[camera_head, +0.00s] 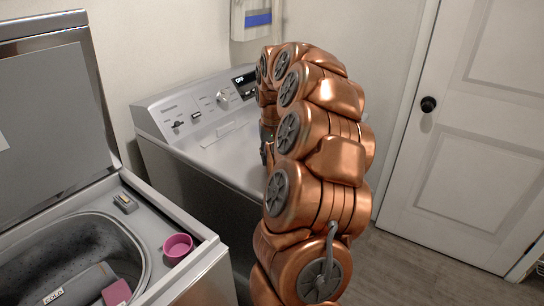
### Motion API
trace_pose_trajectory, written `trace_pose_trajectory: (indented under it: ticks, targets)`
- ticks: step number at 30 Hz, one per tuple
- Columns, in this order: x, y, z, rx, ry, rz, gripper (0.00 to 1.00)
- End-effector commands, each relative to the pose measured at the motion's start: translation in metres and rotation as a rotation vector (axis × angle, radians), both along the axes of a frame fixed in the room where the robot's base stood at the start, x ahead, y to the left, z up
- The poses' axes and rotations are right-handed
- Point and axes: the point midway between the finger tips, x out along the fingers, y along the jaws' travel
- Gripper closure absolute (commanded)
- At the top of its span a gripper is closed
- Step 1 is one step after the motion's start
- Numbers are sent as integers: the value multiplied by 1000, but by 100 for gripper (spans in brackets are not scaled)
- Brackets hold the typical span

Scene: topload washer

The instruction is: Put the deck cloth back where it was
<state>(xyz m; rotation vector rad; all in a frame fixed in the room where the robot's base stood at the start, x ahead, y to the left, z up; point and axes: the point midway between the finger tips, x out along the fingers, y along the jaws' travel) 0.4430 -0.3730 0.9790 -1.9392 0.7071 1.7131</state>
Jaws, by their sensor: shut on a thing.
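My gripper (267,150) is mostly hidden behind my own copper arm, and only a sliver of it shows over the top of the closed machine (215,147). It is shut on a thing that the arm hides. I cannot make out a deck cloth for certain. The open topload washer (200,262) is at the lower left, its lid (50,125) raised. A pink cup (178,247) and a small grey item (125,203) sit on its deck. A grey labelled thing (85,287) and a pink thing (117,292) lie in its tub.
The closed machine, with a knobbed control panel (205,108), stands to the right of the washer. A white holder with a blue stripe (257,18) is on the back wall. A closed white door (475,130) is at right. Bare floor (405,265) shows before it.

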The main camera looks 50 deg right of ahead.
Motion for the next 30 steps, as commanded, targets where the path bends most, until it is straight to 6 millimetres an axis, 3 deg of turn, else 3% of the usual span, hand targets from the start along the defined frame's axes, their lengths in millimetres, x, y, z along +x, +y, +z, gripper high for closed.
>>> trace_pose_trajectory:
  ticks: [4,5,11,24,30]
  targets:
    - [0,0,-5,1,1,0,98]
    - [0,0,-3,1,1,0,63]
    - [0,0,-3,1,1,0,42]
    - [0,0,3,0,0,0,41]
    - [-2,2,28,-1,-1,1,41]
